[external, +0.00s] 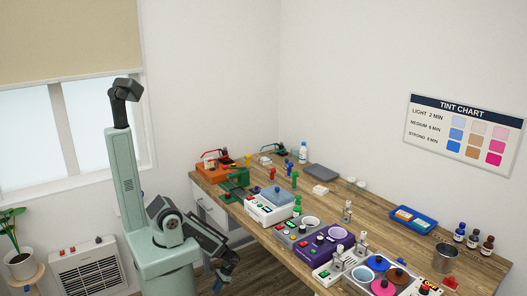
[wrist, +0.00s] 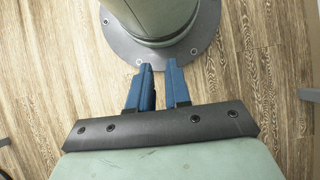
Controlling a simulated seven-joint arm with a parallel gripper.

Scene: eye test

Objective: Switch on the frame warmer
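A row of powered units runs along the wooden bench (external: 350,230) in the external view. None carries a readable name, so I cannot tell which is the frame warmer. They include an orange unit (external: 208,174), a green unit (external: 237,186), a white unit with a translucent blue top (external: 277,213), a grey unit (external: 291,231), and a purple unit (external: 316,246) with a pale round bowl. Switch positions are too small to read. My gripper (external: 222,282) hangs low beside the bench's front.
Coloured pots (external: 377,263) sit in a unit at the near end. A blue tray (external: 414,220), a metal cup (external: 445,258) and dark bottles (external: 472,241) stand further right. A heater (external: 88,270) and a plant (external: 16,245) are left of my base.

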